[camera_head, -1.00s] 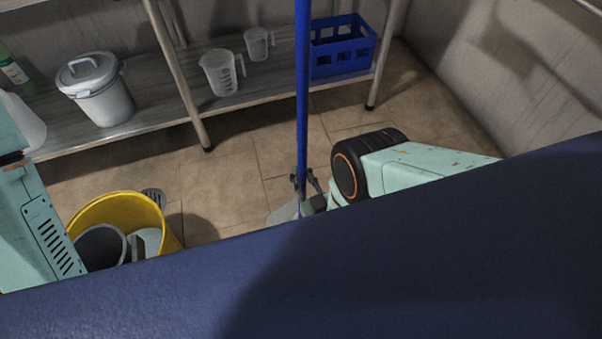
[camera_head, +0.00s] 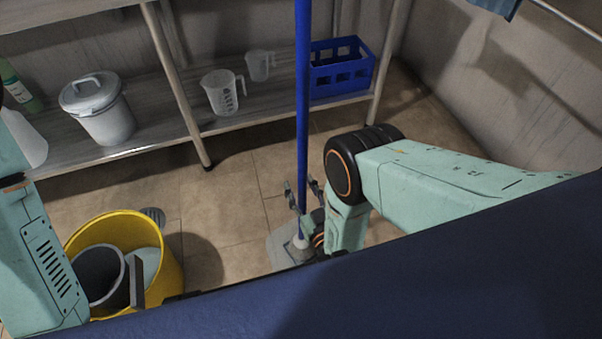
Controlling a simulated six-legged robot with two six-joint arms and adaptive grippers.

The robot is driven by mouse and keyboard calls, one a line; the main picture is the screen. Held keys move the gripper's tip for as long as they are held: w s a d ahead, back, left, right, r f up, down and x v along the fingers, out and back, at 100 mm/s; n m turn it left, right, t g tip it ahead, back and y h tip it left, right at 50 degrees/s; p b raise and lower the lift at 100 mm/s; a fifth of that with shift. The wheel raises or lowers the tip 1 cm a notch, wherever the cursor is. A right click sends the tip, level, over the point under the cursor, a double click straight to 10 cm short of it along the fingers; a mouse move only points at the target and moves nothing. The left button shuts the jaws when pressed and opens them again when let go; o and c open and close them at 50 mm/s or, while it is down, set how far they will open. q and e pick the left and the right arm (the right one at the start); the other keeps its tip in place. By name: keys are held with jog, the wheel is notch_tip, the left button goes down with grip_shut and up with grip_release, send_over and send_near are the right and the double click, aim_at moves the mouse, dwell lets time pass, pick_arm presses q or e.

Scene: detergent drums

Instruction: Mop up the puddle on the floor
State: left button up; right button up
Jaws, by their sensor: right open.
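A mop with an upright blue handle (camera_head: 302,110) stands on the tiled floor. Its pale grey head (camera_head: 284,252) is partly hidden by my right arm and the dark blue surface in front. My right gripper (camera_head: 303,192) is low on the handle, its dark fingers apart, one showing on each side of it; I cannot tell whether they touch it. A yellow bucket (camera_head: 172,268) with a grey insert (camera_head: 98,275) stands at the lower left. My left arm shows at the left edge, but its gripper is out of view. I cannot make out a puddle.
A metal shelf (camera_head: 160,148) at the back holds a lidded grey bin (camera_head: 100,110), measuring jugs (camera_head: 222,92) and a blue crate (camera_head: 342,68). A floor drain (camera_head: 153,216) lies behind the bucket. Bare tiles (camera_head: 225,200) lie between bucket and mop.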

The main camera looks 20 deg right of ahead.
aim_at(304, 179)
notch_tip(304, 179, up, 6)
jog(key=shift+r, duration=0.25)
jog(key=s+d+f+n+g+y+p, duration=0.2)
jog(key=s+d+f+n+y+p, duration=0.15)
jog(key=s+y, duration=0.35)
jog(key=shift+n+h, duration=0.3)
jog(key=shift+n, duration=0.15)
jog(key=b+x, duration=0.1)
jog(key=x, duration=0.1)
jog(key=b+x, duration=0.1)
jog(key=x, duration=0.1)
jog(key=f+b+x, duration=0.1)
jog(key=x, duration=0.2)
jog(key=shift+a+f+b, duration=0.1)
jog(key=shift+b, duration=0.2)
grip_shut()
